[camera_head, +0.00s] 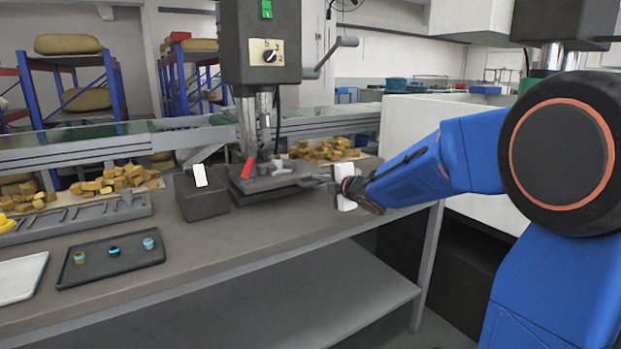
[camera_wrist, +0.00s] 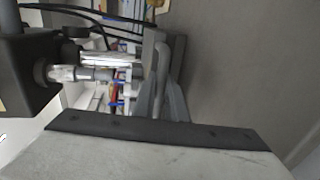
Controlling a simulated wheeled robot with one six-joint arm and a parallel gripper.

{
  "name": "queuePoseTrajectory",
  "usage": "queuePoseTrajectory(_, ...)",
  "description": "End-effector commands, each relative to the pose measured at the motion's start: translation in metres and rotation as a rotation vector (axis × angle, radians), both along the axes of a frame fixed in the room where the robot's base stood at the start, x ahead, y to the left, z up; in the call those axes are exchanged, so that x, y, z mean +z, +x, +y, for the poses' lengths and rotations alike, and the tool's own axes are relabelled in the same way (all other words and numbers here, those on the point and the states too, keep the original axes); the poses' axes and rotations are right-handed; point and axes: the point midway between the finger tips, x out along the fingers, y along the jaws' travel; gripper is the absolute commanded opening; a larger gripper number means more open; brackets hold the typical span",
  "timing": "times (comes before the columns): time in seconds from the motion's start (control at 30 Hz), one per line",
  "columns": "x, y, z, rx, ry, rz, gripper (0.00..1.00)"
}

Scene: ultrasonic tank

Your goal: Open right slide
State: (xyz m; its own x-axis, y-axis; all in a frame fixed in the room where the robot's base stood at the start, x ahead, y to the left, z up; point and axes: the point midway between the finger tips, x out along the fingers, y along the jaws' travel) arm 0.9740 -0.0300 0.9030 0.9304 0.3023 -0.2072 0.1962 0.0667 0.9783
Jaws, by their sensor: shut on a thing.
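A drill press (camera_head: 262,45) stands on the bench with a grey clamp (camera_head: 270,180) and a red lever (camera_head: 247,167) at its base. My gripper (camera_head: 318,180) reaches in from the right, level with the clamp's right side, and is shut on a small grey part there, which I take for the right slide. I cannot tell how far the slide stands out.
A dark box (camera_head: 202,195) stands left of the press. Further left are a black tray (camera_head: 110,272) with small parts, a white tray (camera_head: 20,280) and a grey rack (camera_head: 75,218). The bench (camera_head: 235,245) is clear in front. A crank (camera_head: 335,55) juts above my arm.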

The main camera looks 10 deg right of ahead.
Motion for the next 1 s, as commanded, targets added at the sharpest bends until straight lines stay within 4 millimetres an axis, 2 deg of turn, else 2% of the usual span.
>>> queuePoseTrajectory(0.03, 0.000, -0.013, -0.005, -0.002, -0.001, 0.001, 0.00)
queuePoseTrajectory(0.2, -0.001, -0.049, -0.017, -0.003, -0.001, 0.001, 0.00)
queuePoseTrajectory(0.43, -0.001, -0.083, -0.028, -0.002, 0.000, 0.002, 0.00)
queuePoseTrajectory(0.67, -0.001, -0.098, -0.032, 0.000, 0.000, 0.001, 0.00)
queuePoseTrajectory(1.0, -0.001, -0.100, -0.033, 0.000, 0.001, 0.001, 0.00)
